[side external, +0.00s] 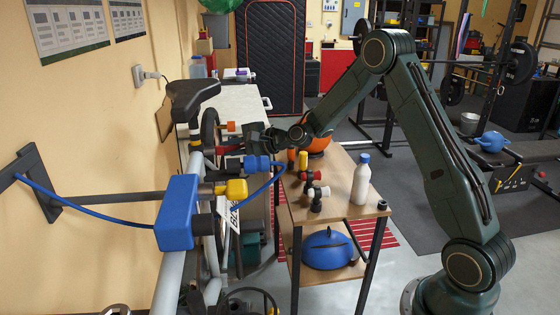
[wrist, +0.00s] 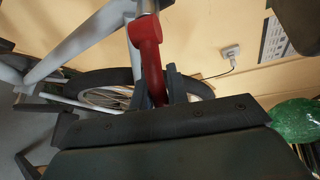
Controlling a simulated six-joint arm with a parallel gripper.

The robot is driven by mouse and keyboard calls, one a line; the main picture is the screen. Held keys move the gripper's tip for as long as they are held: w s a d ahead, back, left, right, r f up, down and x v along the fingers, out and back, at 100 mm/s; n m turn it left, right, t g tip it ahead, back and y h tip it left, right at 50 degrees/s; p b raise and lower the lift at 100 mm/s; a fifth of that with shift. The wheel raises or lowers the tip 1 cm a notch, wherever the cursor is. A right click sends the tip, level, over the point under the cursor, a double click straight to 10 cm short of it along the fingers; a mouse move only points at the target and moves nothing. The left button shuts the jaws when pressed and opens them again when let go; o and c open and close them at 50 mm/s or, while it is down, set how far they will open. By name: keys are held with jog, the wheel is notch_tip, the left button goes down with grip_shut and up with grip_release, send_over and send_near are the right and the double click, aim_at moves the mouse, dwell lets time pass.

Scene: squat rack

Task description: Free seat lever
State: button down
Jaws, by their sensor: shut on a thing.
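The red seat lever (side external: 229,150) sticks out to the right from the bicycle's seat post area, below the black saddle (side external: 190,96). In the wrist view the red lever (wrist: 150,50) hangs down from a red collar on the grey frame tube (wrist: 85,42). My gripper (side external: 246,147) reaches in from the right at the lever's free end. In the wrist view my gripper (wrist: 160,88) has one dark finger on each side of the lever and is shut on it. The lever's tip is hidden behind the gripper body.
A blue clamp (side external: 177,213) with a yellow knob (side external: 237,190) holds the bicycle below. A wooden cart (side external: 345,208) stands to the right, carrying a white bottle (side external: 361,180). The wall with an outlet (side external: 146,75) is close on the left.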

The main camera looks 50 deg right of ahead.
jog(key=shift+s+a+m+h, duration=0.1)
jog(key=shift+s+m+h, duration=0.3)
jog(key=shift+m+h, duration=0.6)
jog(key=shift+s+m+h, duration=0.4)
jog(key=shift+m+h, duration=0.1)
jog(key=shift+h, duration=0.9)
jog(key=shift+s+r+m+h, duration=0.1)
jog(key=shift+s+m+h, duration=0.15)
jog(key=shift+m+h, duration=0.25)
jog(key=c, duration=1.4)
grip_release()
jog(key=shift+o, duration=0.2)
jog(key=shift+r, duration=0.1)
jog(key=shift+s+r, duration=0.1)
jog(key=shift+s, duration=0.05)
jog(key=v, duration=1.3)
jog(key=shift+s, duration=0.2)
